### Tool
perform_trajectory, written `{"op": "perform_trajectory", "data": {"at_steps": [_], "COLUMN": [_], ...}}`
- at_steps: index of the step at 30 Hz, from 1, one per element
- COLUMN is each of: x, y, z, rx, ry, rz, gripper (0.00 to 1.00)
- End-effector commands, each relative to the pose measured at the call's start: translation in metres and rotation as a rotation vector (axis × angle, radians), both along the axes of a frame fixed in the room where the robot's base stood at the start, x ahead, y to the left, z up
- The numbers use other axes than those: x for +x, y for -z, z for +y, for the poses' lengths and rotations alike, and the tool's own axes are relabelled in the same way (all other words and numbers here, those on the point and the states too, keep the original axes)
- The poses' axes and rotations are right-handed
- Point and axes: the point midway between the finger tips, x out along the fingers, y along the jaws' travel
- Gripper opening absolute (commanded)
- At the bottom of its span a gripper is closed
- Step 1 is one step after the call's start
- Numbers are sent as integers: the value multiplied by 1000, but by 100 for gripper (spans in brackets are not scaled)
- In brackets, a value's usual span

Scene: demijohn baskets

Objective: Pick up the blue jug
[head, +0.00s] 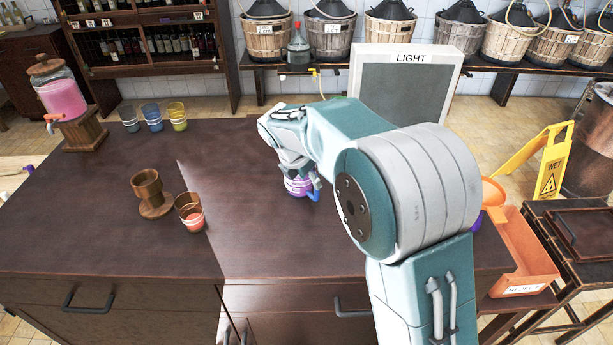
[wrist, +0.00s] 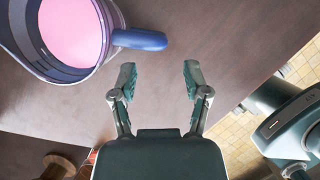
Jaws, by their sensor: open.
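A jug with a blue handle and pink liquid inside fills the upper left of the wrist view; its handle (wrist: 140,39) points right. In the head view the jug (head: 298,187) stands on the dark table under my wrist, partly hidden by the arm. My gripper (wrist: 158,74) is open, with nothing between its fingers. In the wrist view the fingertips are just below and right of the handle, apart from it. In the head view the fingers are hard to make out.
A light box (head: 405,90) stands behind my arm. A wooden cup (head: 147,187) and a tumbler (head: 190,212) are at left, with several coloured tumblers and a pink-filled dispenser (head: 62,97) farther back. An orange bin (head: 525,255) is at right. The table between is clear.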

Motion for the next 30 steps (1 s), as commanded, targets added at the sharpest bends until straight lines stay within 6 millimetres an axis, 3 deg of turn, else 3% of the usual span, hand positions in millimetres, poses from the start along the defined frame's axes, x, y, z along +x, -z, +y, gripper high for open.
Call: {"op": "perform_trajectory", "data": {"at_steps": [10, 17, 24, 25, 28, 29, 30], "x": [8, 18, 19, 19, 19, 19, 19], "y": [27, 58, 61, 61, 61, 60, 60], "z": [-17, -26, -26, -26, -26, -27, -27], "rx": [6, 3, 5, 5, 4, 5, 6], "ry": [3, 2, 2, 2, 2, 2, 2], "rz": [2, 2, -1, -1, 0, -1, 0], "gripper": [61, 61, 61, 52, 8, 0, 0]}}
